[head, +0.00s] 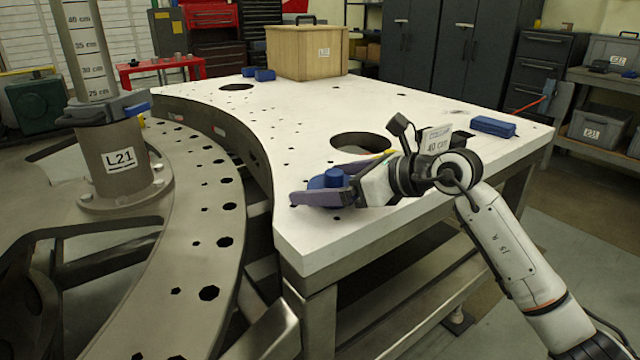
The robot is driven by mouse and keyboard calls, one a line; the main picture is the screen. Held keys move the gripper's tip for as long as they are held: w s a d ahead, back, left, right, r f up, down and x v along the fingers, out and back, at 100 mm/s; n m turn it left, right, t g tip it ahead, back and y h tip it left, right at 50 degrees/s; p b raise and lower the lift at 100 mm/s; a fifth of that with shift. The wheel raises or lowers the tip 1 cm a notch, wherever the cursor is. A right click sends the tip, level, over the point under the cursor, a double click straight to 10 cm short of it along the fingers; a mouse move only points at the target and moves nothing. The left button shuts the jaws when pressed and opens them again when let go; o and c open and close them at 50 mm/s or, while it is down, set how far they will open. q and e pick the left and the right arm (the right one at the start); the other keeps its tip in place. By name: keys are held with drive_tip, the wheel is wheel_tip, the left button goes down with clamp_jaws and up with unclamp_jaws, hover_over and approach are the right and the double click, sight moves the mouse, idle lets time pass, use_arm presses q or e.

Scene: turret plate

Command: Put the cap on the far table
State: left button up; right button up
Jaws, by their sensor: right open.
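A blue cap-like piece (328,181) with a round raised top sits on the near part of the white table (300,235), close to its curved left edge. My right gripper (322,184) reaches in from the right, low over the table. Its jaws are open around the blue piece, with a purple finger on the near side. The far finger is partly hidden, and I cannot tell whether either finger touches the piece. A small red table (160,68) stands farther back at the left. My left gripper is not in view.
A wooden box (305,52) and small blue blocks (264,75) stand at the white table's back. Another blue block (493,126) lies at its right. A round hole (362,143) opens behind my gripper. A post labelled L21 (120,160) stands on the curved metal plate at left.

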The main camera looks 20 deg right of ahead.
drive_tip(key=v, duration=1)
drive_tip(key=shift+s+r+b, duration=0.1)
drive_tip(key=shift+b, duration=0.25)
